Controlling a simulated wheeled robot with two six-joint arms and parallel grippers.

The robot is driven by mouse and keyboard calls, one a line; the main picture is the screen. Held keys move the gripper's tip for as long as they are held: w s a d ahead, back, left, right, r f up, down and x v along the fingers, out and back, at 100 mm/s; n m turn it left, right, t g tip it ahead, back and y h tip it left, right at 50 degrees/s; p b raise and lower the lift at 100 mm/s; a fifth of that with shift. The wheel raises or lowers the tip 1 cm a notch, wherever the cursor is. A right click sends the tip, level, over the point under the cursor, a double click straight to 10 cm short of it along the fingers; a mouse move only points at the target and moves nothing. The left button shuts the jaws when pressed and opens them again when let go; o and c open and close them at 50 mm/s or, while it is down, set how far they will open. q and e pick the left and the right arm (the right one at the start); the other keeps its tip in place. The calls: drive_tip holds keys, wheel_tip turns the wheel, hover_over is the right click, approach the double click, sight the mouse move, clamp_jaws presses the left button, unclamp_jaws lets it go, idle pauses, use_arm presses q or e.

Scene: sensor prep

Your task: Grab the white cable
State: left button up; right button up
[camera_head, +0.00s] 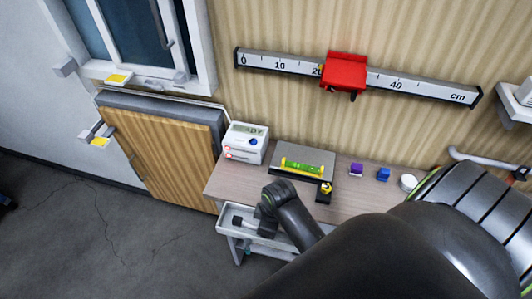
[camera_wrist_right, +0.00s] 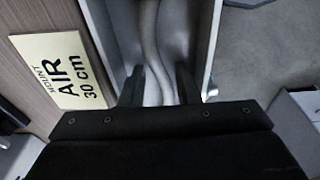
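The white cable (camera_wrist_right: 150,40) shows in the right wrist view as pale, slightly curved strands lying lengthwise in a narrow light-walled tray (camera_wrist_right: 213,45). My right gripper (camera_wrist_right: 160,88) is open, one dark finger on each side of the cable, its tips down inside the tray. I cannot tell whether the fingers touch the cable. The gripper body hides the near part of the cable. In the head view my right arm reaches the white tray (camera_head: 283,240) along the table's front edge, and the arm hides much of it. My left gripper is in neither view.
A sign reading "MOUNT AIR 30 cm" (camera_wrist_right: 65,70) lies beside the tray. A wall ruler carries a red slider (camera_head: 345,72).

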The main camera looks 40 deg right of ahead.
clamp_jaws()
